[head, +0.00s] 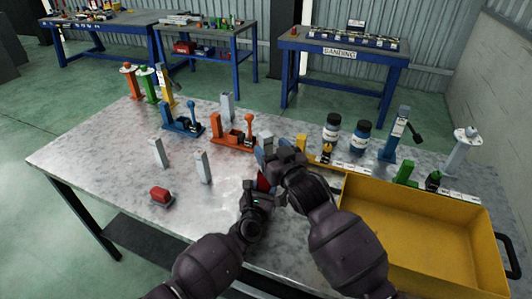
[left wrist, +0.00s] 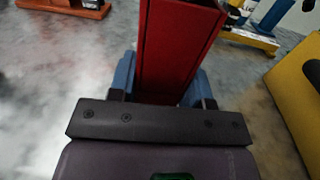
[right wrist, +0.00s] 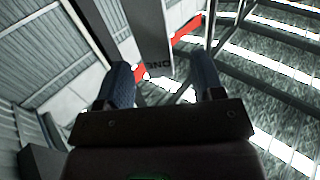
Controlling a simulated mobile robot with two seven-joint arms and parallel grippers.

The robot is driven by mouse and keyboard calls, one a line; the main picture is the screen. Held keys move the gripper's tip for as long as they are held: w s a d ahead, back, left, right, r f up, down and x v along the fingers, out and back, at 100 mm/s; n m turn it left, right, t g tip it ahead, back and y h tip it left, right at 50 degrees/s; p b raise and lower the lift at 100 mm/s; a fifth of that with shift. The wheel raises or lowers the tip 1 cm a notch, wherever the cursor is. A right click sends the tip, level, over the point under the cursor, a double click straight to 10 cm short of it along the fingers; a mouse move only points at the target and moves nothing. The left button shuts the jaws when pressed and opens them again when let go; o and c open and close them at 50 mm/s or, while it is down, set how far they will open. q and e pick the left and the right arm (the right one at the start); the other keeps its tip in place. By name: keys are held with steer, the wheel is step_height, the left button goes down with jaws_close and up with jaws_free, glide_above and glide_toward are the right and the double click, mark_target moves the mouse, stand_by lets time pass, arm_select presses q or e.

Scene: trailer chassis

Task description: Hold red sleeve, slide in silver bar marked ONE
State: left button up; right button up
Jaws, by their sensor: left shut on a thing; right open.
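The red sleeve (left wrist: 170,45) stands between the blue fingers of my left gripper (left wrist: 160,85), which is shut on it. In the head view the sleeve (head: 263,182) shows as a small red patch above my left gripper (head: 257,196), mostly covered by the right wrist. My right gripper (right wrist: 160,85) is open, its fingers either side of a silver bar (right wrist: 150,30) marked ONE. The fingers look apart from the bar. In the head view my right gripper (head: 264,148) is just above the sleeve, and the bar is not clearly seen. Whether the bar touches the sleeve is hidden.
Several plain silver bars (head: 203,167) stand on the metal table (head: 110,165). A red block (head: 161,197) lies at front left. Blue (head: 183,124) and orange (head: 233,136) fixtures stand behind. A yellow tray (head: 425,225) is close on the right.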

steer(key=shift+x, duration=2.8)
steer(key=shift+d+f, duration=0.1)
steer(key=shift+d, duration=0.05)
steer(key=shift+c, duration=0.2)
steer(key=c, duration=1.1)
steer(key=shift+w+a+r+n+g+y, duration=0.45)
steer(key=shift+w+a+r+n+y, duration=0.25)
steer(key=shift+r, duration=2.9)
steer(key=shift+w+a+r+n+g+y, duration=0.45)
steer(key=shift+w+r+y, duration=0.3)
steer(key=shift+r, duration=2.8)
steer(key=shift+s+d+f+n+g+y, duration=0.25)
steer(key=shift+s+f+n+g+y, duration=0.4)
steer(key=shift+f+n+g+y, duration=0.65)
steer(key=shift+s+d+f+n+g+y, duration=0.2)
steer(key=shift+s+f+n+g+y, duration=0.5)
steer(key=shift+f+n+g, duration=0.6)
steer(key=shift+s+d+f+n+g+y, duration=0.25)
steer(key=shift+s+f+n+g+y, duration=0.65)
steer(key=shift+g, duration=0.8)
